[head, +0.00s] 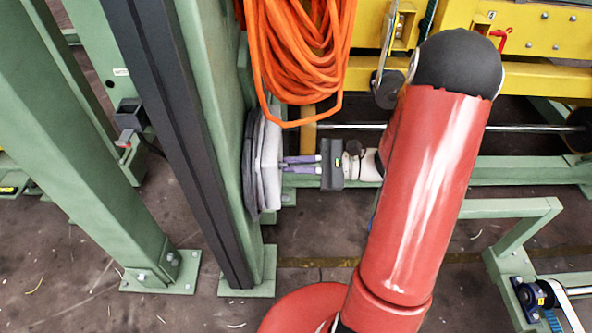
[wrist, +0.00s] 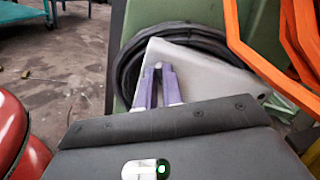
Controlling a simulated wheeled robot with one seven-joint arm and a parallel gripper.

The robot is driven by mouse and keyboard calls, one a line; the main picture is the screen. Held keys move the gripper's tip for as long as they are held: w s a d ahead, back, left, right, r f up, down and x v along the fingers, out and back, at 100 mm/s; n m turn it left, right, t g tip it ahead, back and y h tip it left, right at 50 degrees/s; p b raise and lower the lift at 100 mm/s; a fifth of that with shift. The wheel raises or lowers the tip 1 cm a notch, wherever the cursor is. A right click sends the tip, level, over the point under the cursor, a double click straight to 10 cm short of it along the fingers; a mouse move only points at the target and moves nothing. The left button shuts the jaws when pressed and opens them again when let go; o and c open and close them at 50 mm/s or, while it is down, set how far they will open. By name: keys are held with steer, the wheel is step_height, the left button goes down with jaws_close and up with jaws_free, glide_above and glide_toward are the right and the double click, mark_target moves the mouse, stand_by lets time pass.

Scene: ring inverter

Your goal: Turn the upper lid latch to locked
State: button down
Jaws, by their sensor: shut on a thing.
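A pale grey box-like lid (head: 269,172) is fixed to the side of a green post, facing my gripper. It also shows in the wrist view (wrist: 205,72), with dark coiled cable around and behind it. My gripper (head: 284,163) reaches it from the right, its two purple fingers pointing at its face. In the wrist view my gripper (wrist: 159,68) has its fingertips close together at the lid's edge, shut on a small part there. That part, which I take as the upper lid latch, is hidden by the fingertips; I cannot tell its angle.
Orange coiled hose (head: 300,50) hangs just above my gripper. Green posts (head: 90,150) stand at the left. A yellow frame (head: 535,30) and a horizontal metal bar (head: 520,128) lie behind my arm. A low green frame (head: 520,215) stands at the right. Floor shows below the gripper.

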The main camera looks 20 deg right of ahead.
steer(key=n+b, duration=0.4)
steer(key=n, duration=0.1)
steer(key=n+b, duration=0.2)
steer(key=b, duration=0.1)
steer(key=shift+s+f, duration=0.1)
steer(key=shift+f, duration=0.3)
steer(key=n+b, duration=0.4)
steer(key=shift+r+n, duration=0.15)
steer(key=shift+n, duration=0.15)
steer(key=shift+r, duration=0.1)
steer(key=c, duration=1.5)
jaws_free()
steer(key=shift+c, duration=0.2)
steer(key=v, duration=0.8)
steer(key=shift+p, duration=0.3)
